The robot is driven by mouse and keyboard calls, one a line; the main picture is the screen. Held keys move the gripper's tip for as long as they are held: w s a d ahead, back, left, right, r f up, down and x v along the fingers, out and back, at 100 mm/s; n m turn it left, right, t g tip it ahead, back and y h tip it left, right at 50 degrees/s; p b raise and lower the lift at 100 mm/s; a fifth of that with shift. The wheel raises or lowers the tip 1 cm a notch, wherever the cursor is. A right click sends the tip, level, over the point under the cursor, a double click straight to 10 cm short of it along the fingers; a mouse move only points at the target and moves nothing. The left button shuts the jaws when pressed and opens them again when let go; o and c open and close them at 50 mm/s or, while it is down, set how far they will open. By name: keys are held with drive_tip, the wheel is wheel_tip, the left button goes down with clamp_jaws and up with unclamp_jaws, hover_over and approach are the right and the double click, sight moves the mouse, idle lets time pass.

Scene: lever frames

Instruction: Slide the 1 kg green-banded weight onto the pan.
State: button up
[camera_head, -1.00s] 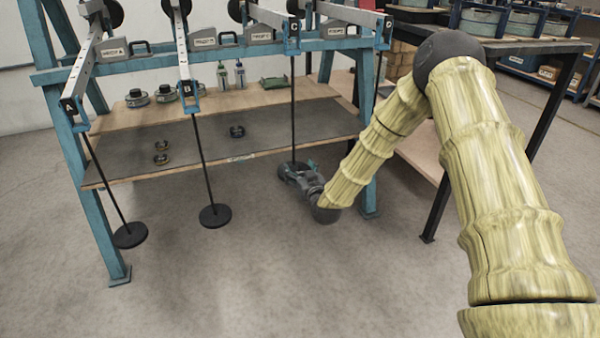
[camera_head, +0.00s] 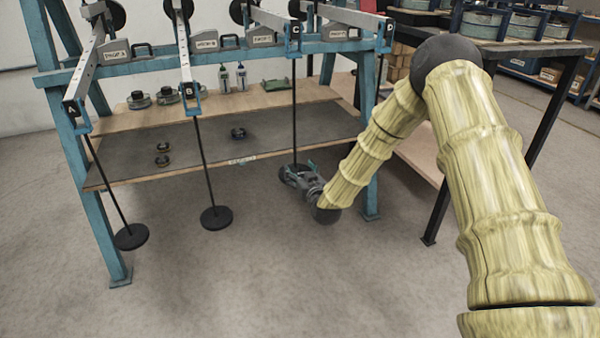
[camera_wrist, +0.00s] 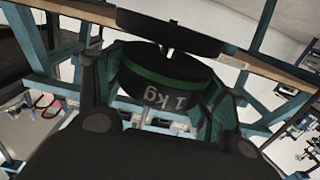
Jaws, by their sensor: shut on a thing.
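The 1 kg weight, dark with a green band (camera_wrist: 160,78), is between the fingers of my gripper (camera_wrist: 168,88) in the wrist view. My gripper is shut on it. A black disc (camera_wrist: 168,36), which looks like the pan, shows just past the weight in the wrist view; I cannot tell whether they touch. In the head view my gripper (camera_head: 303,176) is at the foot of the rod (camera_head: 294,120) hanging from lever C (camera_head: 294,30). My gripper mostly hides the pan and the weight there.
Two other black pans (camera_head: 131,237) and (camera_head: 216,218) hang at left from levers A and B. Small weights (camera_head: 163,155) and (camera_head: 238,134) sit on the grey-topped bench (camera_head: 290,120) behind. A blue frame leg (camera_head: 370,190) stands right of my gripper. The floor in front is clear.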

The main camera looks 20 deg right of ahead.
sight(295, 165)
drive_tip(key=shift+w+a+r, duration=0.1)
drive_tip(key=shift+w+r, duration=0.05)
drive_tip(key=shift+w, duration=2.2)
idle(1.1)
drive_tip(key=shift+f+b, duration=0.35)
drive_tip(key=shift+f, duration=0.05)
idle(0.6)
drive_tip(key=o, duration=1.6)
drive_tip(key=shift+s+f, duration=0.1)
drive_tip(key=shift+s, duration=0.05)
